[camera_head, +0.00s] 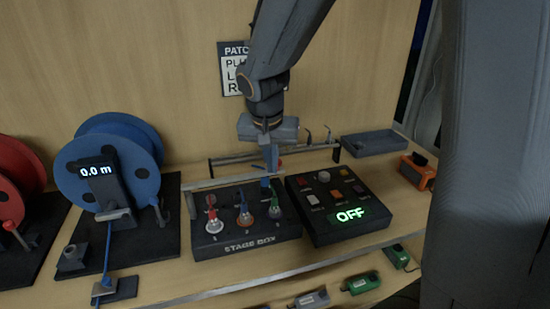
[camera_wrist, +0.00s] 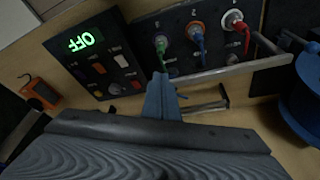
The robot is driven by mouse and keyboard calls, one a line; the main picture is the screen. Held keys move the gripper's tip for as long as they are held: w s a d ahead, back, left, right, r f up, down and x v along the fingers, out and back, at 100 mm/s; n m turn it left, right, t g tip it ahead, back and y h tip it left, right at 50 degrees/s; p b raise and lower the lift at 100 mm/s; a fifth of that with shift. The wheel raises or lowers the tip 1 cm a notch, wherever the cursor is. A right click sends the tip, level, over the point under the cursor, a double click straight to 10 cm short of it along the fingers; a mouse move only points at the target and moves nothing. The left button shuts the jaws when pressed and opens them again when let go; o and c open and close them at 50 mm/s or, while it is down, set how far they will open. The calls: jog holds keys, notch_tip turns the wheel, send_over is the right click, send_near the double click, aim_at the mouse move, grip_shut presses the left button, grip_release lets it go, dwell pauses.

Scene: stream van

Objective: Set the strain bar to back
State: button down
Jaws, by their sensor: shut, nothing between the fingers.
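The strain bar (camera_head: 222,181) is a light metal bar along the rear edge of the black stage box (camera_head: 247,242). In the wrist view the strain bar (camera_wrist: 232,70) runs past the stage box (camera_wrist: 182,22), with a side arm at its right end. My gripper (camera_head: 267,181) is shut and empty, pointing down at the box's rear edge by the bar. In the wrist view its shut fingers (camera_wrist: 161,82) are close to the bar's left end and cover part of it. I cannot tell whether they touch it.
A second rail (camera_head: 300,150) on posts stands behind the box. Red, blue and green plugs sit in the box. A control panel (camera_head: 309,226) reading OFF stands to its right, a blue cable reel (camera_head: 75,180) to its left. A grey tray (camera_head: 374,144) lies at back right.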

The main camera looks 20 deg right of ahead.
jog(key=shift+w+d+f+p, duration=0.3)
jog(key=shift+w+d+p, duration=0.05)
jog(key=shift+w, duration=0.3)
jog(key=shift+w+d+f+p, duration=0.3)
jog(key=shift+w+f, duration=0.05)
jog(key=shift+w, duration=0.3)
jog(key=shift+w+d+f+p, duration=0.3)
jog(key=shift+w+d+p, duration=0.05)
jog(key=shift+w, duration=0.3)
jog(key=shift+w, duration=0.15)
